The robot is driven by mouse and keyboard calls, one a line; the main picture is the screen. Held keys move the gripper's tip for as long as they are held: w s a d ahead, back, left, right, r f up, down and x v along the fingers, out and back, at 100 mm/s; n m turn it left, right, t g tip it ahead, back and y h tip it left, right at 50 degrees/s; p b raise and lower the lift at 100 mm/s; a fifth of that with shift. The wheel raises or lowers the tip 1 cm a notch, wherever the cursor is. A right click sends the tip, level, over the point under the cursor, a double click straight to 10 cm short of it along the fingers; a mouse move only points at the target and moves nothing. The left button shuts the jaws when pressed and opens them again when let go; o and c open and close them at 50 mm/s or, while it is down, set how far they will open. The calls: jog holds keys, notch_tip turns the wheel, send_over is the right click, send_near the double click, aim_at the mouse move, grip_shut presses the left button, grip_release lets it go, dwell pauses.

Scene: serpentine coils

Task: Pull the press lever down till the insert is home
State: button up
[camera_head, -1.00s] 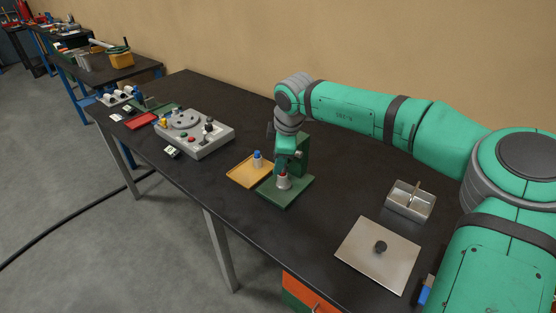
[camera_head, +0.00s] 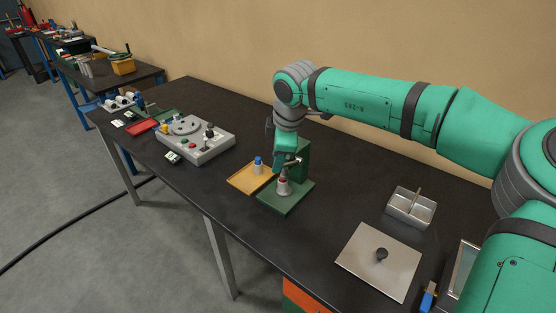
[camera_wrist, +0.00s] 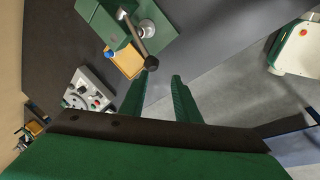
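The green press (camera_head: 302,160) stands on its green base plate (camera_head: 290,204) near the middle of the table. In the wrist view the press (camera_wrist: 103,22) is at the top. Its silver lever (camera_wrist: 135,35) reaches out to a dark ball knob (camera_wrist: 151,62). My gripper (camera_wrist: 163,76) is open and empty, its green fingers apart. The knob is just beyond the left fingertip, and I cannot tell whether they touch. In the head view my wrist is above the press, where green parts overlap.
A tan tray (camera_head: 240,183) with a blue-topped piece (camera_head: 258,165) lies left of the press. A grey control box (camera_head: 210,148) is farther left. A divided metal bin (camera_head: 411,207) and a flat plate with a knob (camera_head: 360,262) lie right. Table between them is clear.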

jog(key=shift+s+r, duration=0.3)
jog(key=shift+r, duration=0.25)
